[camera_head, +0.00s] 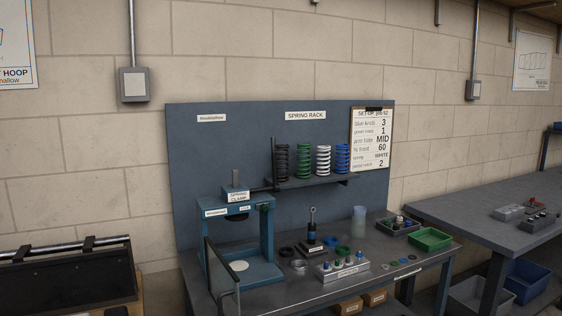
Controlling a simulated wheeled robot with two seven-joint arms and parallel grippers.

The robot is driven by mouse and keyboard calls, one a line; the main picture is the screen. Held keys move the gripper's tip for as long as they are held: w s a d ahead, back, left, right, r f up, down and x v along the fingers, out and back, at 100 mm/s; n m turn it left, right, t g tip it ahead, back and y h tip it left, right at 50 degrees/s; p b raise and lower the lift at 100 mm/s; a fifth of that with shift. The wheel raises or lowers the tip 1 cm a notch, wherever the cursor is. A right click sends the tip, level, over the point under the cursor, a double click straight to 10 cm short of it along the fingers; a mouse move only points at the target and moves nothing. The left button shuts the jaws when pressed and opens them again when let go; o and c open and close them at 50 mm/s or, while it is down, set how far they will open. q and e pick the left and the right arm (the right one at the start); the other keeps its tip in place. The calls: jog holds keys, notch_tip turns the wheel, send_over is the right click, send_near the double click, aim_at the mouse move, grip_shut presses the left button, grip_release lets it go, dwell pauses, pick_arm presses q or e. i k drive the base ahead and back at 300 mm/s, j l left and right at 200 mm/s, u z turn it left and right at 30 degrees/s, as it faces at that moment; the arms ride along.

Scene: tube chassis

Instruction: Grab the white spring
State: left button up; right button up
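The white spring (323,160) stands upright on the rack shelf (313,184) under the "SPRING RACK" label, in a row of coil springs. A green spring (303,161) is to its left and a blue spring (342,158) to its right, both close beside it. A black spring (282,162) is at the left end of the row. Neither of my grippers shows in the head view.
A blue spring clamp press (243,255) stands on the bench left of the shelf. Below the shelf are a black damper (312,225), a translucent cup (359,221), a green tray (430,239) and small parts. A clipboard (371,139) hangs right of the springs.

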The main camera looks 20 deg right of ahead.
aim_at(328, 148)
jog(key=l+u, duration=0.45)
jog(key=l, duration=0.25)
jog(key=k+l+u, duration=0.15)
jog(key=l+u, duration=0.3)
jog(key=l, duration=0.15)
jog(key=k+l, duration=0.15)
jog(key=l, duration=0.3)
jog(key=k+l+u, duration=0.1)
jog(key=l, duration=0.35)
jog(key=k+l, duration=0.15)
jog(key=l, duration=0.25)
jog(key=k+l, duration=0.15)
jog(key=l, duration=0.3)
jog(key=k+l+u, duration=0.1)
jog(key=l, duration=0.35)
jog(key=k+l, duration=0.2)
jog(key=l, duration=0.2)
jog(key=k+l+u, duration=0.1)
jog(key=l, duration=0.3)
jog(key=k+l, duration=0.2)
jog(key=l, duration=0.25)
